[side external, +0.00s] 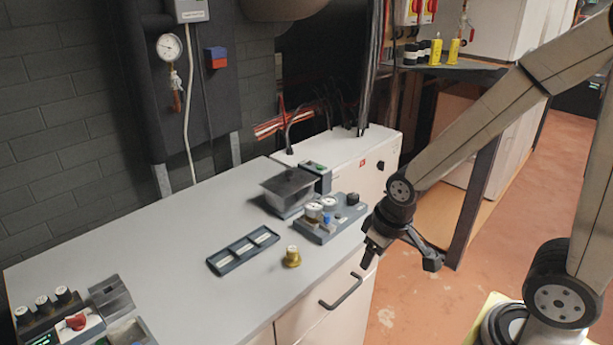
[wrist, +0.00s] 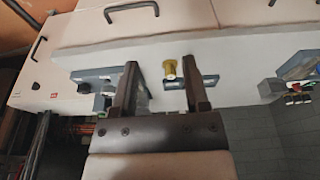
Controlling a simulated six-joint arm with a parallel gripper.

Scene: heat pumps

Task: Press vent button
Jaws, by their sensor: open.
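A blue-grey gauge unit (side external: 325,232) sits near the counter's right edge, with white round gauges, small blue parts and a black knob on top. It also shows in the wrist view (wrist: 92,74), left of my fingers and partly hidden by one. No label reading vent is legible, so I cannot tell which part is the vent button. My gripper (side external: 402,256) is open and empty, pointing down just right of the unit and beyond the counter's front edge. In the wrist view its two fingers (wrist: 160,76) are spread apart, with the counter beyond them.
A brass fitting (side external: 292,258) stands on the counter near a dark slotted tray (side external: 218,267). A black-topped box (side external: 288,188) with a green-topped unit (side external: 318,172) is behind. A control panel with a red knob (side external: 77,322) is at lower left. A drawer handle (side external: 342,292) juts out below.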

